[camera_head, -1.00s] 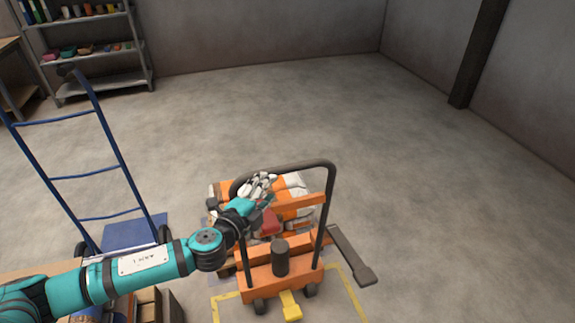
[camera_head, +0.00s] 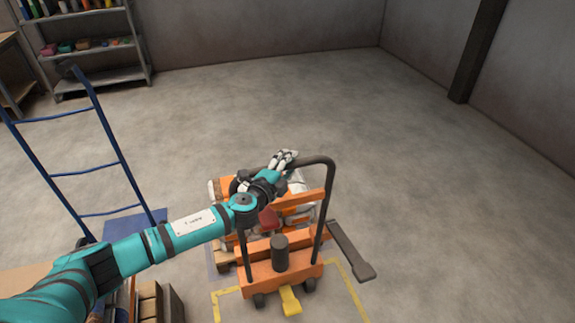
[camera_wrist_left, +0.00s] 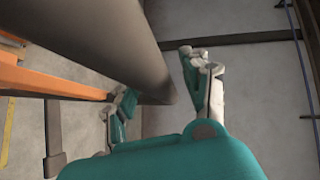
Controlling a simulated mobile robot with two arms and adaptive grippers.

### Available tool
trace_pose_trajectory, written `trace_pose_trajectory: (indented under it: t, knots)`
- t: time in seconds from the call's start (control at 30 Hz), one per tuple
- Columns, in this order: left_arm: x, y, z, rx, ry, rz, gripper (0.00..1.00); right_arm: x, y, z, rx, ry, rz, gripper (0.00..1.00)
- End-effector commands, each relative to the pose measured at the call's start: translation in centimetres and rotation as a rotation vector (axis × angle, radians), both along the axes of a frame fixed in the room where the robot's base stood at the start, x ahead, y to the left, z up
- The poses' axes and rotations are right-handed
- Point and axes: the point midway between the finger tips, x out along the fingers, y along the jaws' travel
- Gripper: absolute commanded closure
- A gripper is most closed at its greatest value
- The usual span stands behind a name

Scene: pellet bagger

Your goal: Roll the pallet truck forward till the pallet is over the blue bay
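The orange pallet truck (camera_head: 282,274) stands upright near the lower middle of the head view. Its dark tube handle (camera_head: 331,200) arches above it. Orange and white sacks (camera_head: 222,192) lie ahead of its frame, on a pallet (camera_head: 222,257) that is mostly hidden. A narrow bluish strip shows on the floor left of the pallet; I cannot tell if it is the blue bay. My left gripper (camera_head: 283,160) is at the top bar of the handle. In the left wrist view its fingers (camera_wrist_left: 160,95) are apart, with the dark handle bar (camera_wrist_left: 110,40) between them. My right gripper is out of view.
Yellow floor lines (camera_head: 349,288) run around the truck's near end. A blue hand truck (camera_head: 118,150) stands at left, and a grey shelf (camera_head: 100,78) at the back left. A dark post (camera_head: 480,50) stands against the right wall. The floor beyond the sacks is clear.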

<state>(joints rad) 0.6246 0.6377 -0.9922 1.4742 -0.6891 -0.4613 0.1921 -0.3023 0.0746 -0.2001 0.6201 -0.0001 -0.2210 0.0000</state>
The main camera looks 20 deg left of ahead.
Motion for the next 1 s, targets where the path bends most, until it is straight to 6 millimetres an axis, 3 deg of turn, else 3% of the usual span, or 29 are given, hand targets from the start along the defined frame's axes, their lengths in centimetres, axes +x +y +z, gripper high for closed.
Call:
trace_pose_trajectory:
  t: [0.03,0.37,0.7,1.0]
  knots:
    - [0.0,0.0,0.0,0.0,0.0,0.0,0.59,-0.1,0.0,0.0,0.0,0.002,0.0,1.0]
    - [0.0,0.0,-0.1,0.0,0.001,0.001,1.0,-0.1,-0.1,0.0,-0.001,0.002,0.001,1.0]
    - [0.0,0.1,-0.2,0.002,0.003,0.0,1.0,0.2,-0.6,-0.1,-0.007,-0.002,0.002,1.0]
    - [2.1,1.7,0.0,0.004,-0.001,0.007,1.0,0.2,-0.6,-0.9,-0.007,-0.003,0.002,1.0]
